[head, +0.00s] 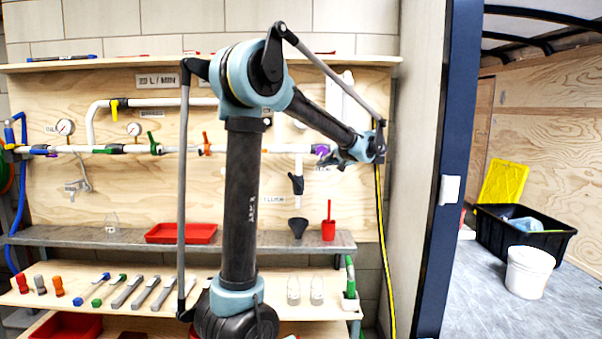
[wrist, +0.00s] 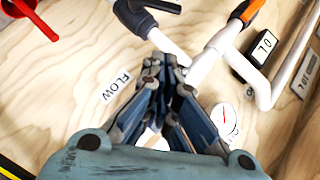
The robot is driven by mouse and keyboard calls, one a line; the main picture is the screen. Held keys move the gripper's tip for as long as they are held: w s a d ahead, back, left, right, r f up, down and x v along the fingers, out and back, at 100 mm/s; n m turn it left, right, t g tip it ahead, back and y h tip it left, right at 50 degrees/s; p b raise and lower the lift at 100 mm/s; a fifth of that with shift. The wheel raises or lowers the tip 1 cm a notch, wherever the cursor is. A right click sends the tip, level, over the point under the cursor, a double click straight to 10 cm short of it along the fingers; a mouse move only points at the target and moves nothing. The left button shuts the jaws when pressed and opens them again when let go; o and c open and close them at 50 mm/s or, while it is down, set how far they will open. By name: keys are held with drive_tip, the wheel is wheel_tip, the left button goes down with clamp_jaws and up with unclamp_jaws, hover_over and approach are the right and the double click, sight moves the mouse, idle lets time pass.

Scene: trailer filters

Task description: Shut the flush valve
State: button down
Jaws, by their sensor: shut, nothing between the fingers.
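The likely flush valve is a black-bodied valve (head: 297,185) on a short white drop pipe below the main horizontal pipe. A small label, too small to read surely, is to its left. In the wrist view the black valve (wrist: 135,18) is at the top, with a lever at an angle to its pipe. I cannot tell whether it is open or shut. My gripper (head: 328,161) is just right of and above the valve. In the wrist view my gripper (wrist: 166,72) is shut and empty, its tips in front of the white pipe and apart from the valve lever.
An orange-handled valve (head: 206,145) and a green-handled valve (head: 154,144) sit on the same pipe. A black funnel (head: 298,227) and a red cup (head: 328,229) are below on the shelf.

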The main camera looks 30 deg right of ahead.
sight(294, 181)
drive_tip(key=shift+s+a+f+x, duration=0.2)
drive_tip(key=shift+a+x, duration=0.2)
drive_tip(key=shift+x, duration=1.7)
drive_tip(key=shift+s+a+f+x, duration=0.15)
drive_tip(key=shift+a+x, duration=0.25)
drive_tip(key=shift+x, duration=1.7)
drive_tip(key=shift+s+a+f+x, duration=0.15)
drive_tip(key=shift+a+x, duration=0.25)
drive_tip(key=shift+x, duration=1.7)
drive_tip(key=shift+w+f, duration=0.1)
